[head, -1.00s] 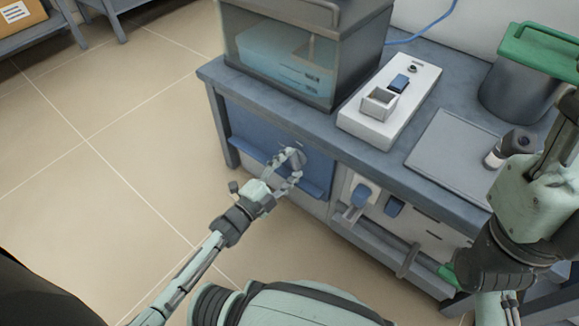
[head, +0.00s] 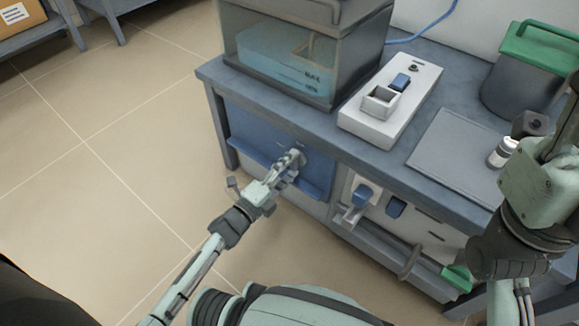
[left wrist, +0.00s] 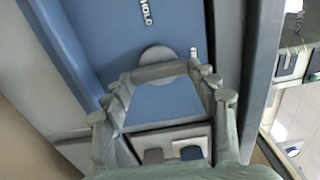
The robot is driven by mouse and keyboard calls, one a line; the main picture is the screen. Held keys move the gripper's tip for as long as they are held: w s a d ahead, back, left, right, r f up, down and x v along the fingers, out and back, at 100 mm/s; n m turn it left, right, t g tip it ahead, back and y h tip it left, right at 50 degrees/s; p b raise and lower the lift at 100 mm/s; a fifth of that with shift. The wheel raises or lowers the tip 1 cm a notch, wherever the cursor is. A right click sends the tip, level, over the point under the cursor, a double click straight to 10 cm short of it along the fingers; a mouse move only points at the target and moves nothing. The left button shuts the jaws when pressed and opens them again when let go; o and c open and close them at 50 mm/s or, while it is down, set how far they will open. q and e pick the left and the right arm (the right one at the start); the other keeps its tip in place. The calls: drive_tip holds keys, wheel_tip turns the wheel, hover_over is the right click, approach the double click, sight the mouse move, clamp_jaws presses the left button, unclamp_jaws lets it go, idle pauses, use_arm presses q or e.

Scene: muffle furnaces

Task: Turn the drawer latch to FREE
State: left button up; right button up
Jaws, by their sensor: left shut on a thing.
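The drawer latch is a grey knob (head: 298,158) on a blue drawer front (head: 250,133) under the bench top. My left gripper (head: 292,160) is shut on the latch, and its fingers hide most of it in the head view. In the left wrist view, the latch's round grey base (left wrist: 157,54) shows on the blue panel just beyond the fingertips (left wrist: 163,72). A white HOLD label (left wrist: 146,12) is on the panel above it. A second label beside the base is partly hidden. My right gripper cannot be made out.
A glass tank (head: 290,65) and a white switch box (head: 390,100) stand on the bench (head: 320,122). A grey mat (head: 450,150) and a grey bin (head: 520,85) are further right. A white unit with a blue lever (head: 362,195) is right of the drawer. The floor at left is clear.

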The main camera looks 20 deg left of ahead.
use_arm(q)
drive_tip(key=o, duration=1.2)
drive_tip(key=shift+c, duration=0.2)
drive_tip(key=v, duration=1.2)
drive_tip(key=shift+s, duration=0.1)
